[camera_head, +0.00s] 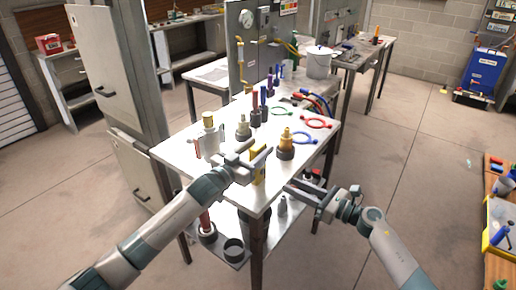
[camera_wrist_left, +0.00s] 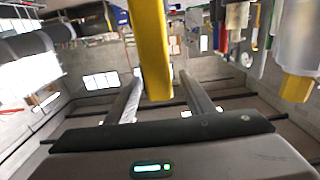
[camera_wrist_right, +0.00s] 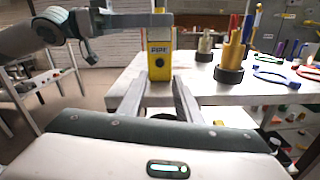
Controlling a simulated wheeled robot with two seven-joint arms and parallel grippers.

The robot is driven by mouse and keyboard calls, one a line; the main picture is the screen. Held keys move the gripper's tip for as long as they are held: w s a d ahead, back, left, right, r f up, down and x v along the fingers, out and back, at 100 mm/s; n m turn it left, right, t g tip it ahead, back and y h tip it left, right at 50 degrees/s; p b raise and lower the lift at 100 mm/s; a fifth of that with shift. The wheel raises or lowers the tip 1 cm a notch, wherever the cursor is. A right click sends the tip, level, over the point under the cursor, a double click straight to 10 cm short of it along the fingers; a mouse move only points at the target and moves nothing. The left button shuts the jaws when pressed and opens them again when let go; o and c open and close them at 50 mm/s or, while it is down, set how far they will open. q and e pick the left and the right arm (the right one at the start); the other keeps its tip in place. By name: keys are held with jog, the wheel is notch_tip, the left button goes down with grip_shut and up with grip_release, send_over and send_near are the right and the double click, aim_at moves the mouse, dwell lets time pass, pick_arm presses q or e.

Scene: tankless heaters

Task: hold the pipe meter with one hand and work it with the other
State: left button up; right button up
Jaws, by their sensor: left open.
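The pipe meter (camera_head: 259,169) is a yellow upright block near the front edge of the white table. In the right wrist view the meter (camera_wrist_right: 160,62) shows its front with dark lettering and a round dark spot. My left gripper (camera_head: 259,150) is at its top with the fingers apart. In the left wrist view the yellow meter (camera_wrist_left: 151,50) stands between the two separated fingers; contact cannot be told. My right gripper (camera_head: 291,186) is open and empty, lower and to the right, just off the table edge. In its wrist view its fingers point toward the meter, apart from it.
A white bucket (camera_head: 319,64) stands behind.

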pick_arm(q)
jog(key=shift+w+d, duration=0.2)
jog(key=shift+c, duration=0.5)
jog(key=c, duration=1)
grip_shut()
pick_arm(e)
grip_shut()
